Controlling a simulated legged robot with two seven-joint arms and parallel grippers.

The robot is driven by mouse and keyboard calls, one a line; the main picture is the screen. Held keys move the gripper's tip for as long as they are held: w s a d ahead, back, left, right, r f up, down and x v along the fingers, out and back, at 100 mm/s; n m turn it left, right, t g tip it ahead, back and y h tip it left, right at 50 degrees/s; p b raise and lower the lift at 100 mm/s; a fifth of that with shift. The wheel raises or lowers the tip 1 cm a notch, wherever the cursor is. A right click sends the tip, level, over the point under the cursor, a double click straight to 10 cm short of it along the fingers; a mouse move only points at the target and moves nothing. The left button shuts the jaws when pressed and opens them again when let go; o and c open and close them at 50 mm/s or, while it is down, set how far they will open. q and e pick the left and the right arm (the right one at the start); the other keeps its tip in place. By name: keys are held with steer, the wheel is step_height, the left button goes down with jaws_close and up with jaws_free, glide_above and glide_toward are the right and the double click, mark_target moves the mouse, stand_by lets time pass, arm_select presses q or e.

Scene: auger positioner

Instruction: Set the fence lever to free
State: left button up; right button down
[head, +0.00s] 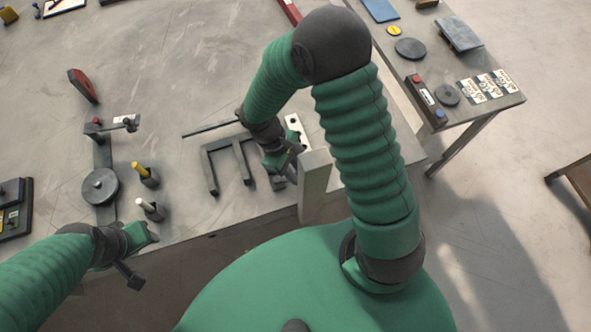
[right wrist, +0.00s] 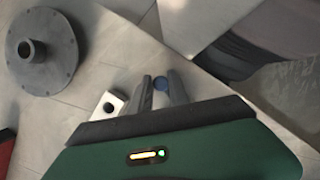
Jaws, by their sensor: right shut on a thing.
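My right gripper (head: 284,163) is at the dark metal frame (head: 211,172) near the table's front edge. In the right wrist view my right gripper (right wrist: 160,84) has its two dark fingers closed around a small blue round knob (right wrist: 160,84). I cannot tell for sure that this knob belongs to the fence lever, and its shaft is hidden by the fingers. A pale block with a hole (right wrist: 106,106) stands beside the fingers; it also shows in the head view (head: 294,125). My left gripper (head: 148,235) is over the table's front left edge, apart from the frame; its fingers are unclear.
A stand with a grey disc (head: 100,187), a yellow-topped post (head: 140,170) and a white-topped post (head: 147,206) are at the left. A red-handled piece (head: 84,86) lies behind them. A side table (head: 507,84) with several parts is at the right. A grey flanged disc (right wrist: 42,52) shows in the wrist view.

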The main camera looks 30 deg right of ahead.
steer(key=shift+w+a+r, duration=0.1)
steer(key=shift+w+a, duration=0.15)
steer(key=shift+d, duration=0.15)
arm_select(q)
steer(key=shift+a, duration=0.1)
arm_select(e)
steer(key=shift+w, duration=0.1)
